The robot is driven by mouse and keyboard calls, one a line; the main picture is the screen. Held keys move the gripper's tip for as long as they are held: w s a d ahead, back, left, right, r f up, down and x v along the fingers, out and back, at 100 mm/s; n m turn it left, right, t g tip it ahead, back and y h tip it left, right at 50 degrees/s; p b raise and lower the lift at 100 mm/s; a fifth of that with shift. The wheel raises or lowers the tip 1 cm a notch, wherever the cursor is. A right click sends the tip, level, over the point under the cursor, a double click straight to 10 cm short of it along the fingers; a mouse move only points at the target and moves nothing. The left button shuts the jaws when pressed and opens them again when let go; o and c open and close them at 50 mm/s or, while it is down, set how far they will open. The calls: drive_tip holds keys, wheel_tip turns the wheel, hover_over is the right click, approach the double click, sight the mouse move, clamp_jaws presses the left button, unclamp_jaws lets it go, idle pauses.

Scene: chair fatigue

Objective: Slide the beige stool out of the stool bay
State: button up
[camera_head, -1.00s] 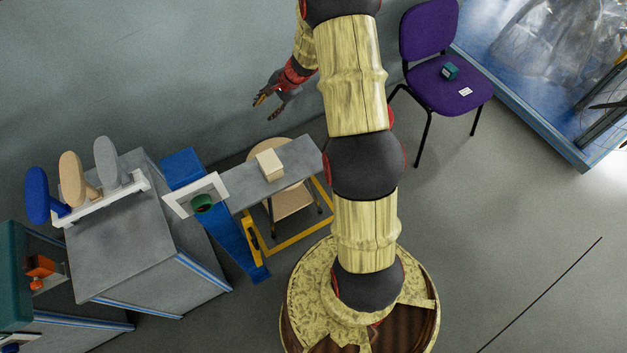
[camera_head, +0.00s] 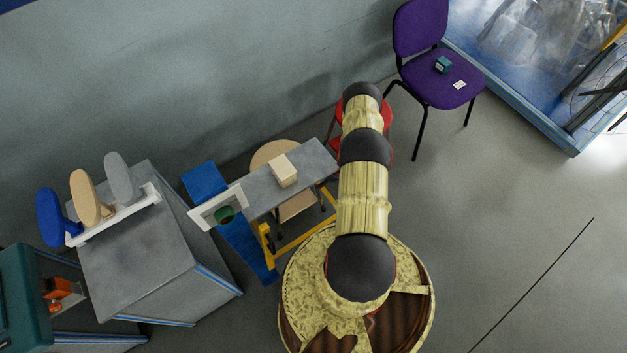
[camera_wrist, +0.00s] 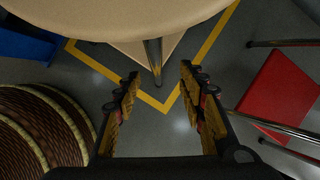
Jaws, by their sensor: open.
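The beige stool has a round seat (camera_head: 268,153) in the head view, partly covered by a grey beam, with a square beige panel (camera_head: 298,206) below. In the wrist view its seat (camera_wrist: 115,18) fills the top, and a metal leg (camera_wrist: 153,58) points down from it. A yellow outline (camera_wrist: 205,55) on the floor surrounds the stool; it shows in the head view too (camera_head: 300,236). My gripper (camera_wrist: 160,77) is open and empty, its fingers on either side of the leg's lower end in the picture. Contact cannot be told. The head view hides my gripper behind my arm.
A grey beam (camera_head: 318,158) with a beige block (camera_head: 283,170) crosses above the stool. A red stool (camera_wrist: 277,92) with metal legs stands at right in the wrist view. A purple chair (camera_head: 420,35) stands behind right. Open floor lies to the right.

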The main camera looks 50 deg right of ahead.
drive_tip(key=shift+a+f, duration=0.3)
drive_tip(key=shift+f, duration=0.25)
drive_tip(key=b+x, duration=0.2)
drive_tip(key=x, duration=0.5)
drive_tip(key=shift+w+a+f+b, duration=0.1)
drive_tip(key=shift+f+b, duration=0.2)
drive_tip(key=shift+b, duration=0.1)
drive_tip(key=shift+c, duration=1.3)
drive_tip(key=c, duration=0.8)
clamp_jaws()
